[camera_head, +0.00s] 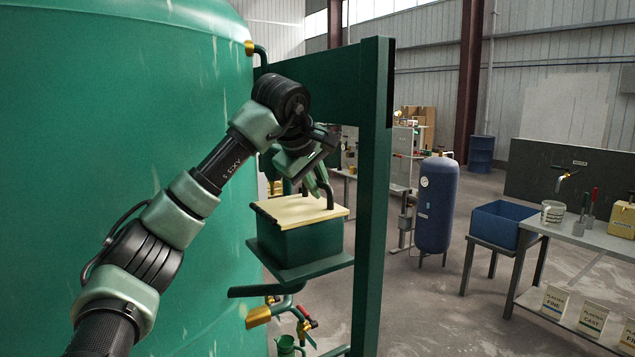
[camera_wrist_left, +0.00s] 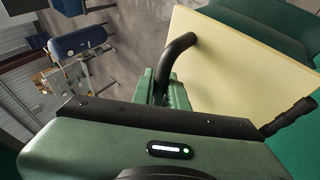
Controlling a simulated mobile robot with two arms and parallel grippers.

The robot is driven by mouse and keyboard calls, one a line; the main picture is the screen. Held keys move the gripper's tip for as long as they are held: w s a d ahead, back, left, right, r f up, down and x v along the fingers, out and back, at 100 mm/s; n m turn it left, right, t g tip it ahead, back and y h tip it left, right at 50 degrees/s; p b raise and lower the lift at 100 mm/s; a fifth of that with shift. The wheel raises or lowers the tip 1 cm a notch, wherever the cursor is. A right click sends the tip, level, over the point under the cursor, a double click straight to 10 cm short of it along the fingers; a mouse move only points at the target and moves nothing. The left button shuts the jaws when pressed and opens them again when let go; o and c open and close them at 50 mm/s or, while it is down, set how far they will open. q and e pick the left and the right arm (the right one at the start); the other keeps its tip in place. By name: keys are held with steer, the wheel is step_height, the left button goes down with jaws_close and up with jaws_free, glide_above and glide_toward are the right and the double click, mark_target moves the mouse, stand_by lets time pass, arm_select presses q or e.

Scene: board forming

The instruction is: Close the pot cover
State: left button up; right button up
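The pot is a dark green square box (camera_head: 305,243) on a green bracket shelf in the head view. Its cover, a flat cream board (camera_head: 284,211) with a black bent handle (camera_head: 330,197), lies over the top of the box. The cover (camera_wrist_left: 235,75) and handle (camera_wrist_left: 179,46) also show large in the left wrist view. My left gripper (camera_head: 317,187) is just above the cover at the handle. In the wrist view its green fingers (camera_wrist_left: 165,90) are beside the handle, whose middle is hidden by the gripper body. I cannot tell whether they grip it. My right gripper is not in view.
A large green tank (camera_head: 120,60) stands close on the left, beside my left arm. A green post (camera_head: 374,200) rises right of the box. Pipes and valves (camera_head: 303,318) are below the shelf. A blue cylinder (camera_head: 436,205) and a workbench (camera_head: 590,236) stand farther right.

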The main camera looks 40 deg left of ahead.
mark_target(307, 211)
arm_select(q)
steer(key=shift+o, duration=0.2)
steer(key=shift+s+r, duration=0.1)
steer(key=shift+s, duration=0.05)
steer(key=shift+s+r, duration=0.15)
steer(key=b+v, duration=0.2)
steer(key=v, duration=0.5)
steer(key=shift+s+r, duration=0.1)
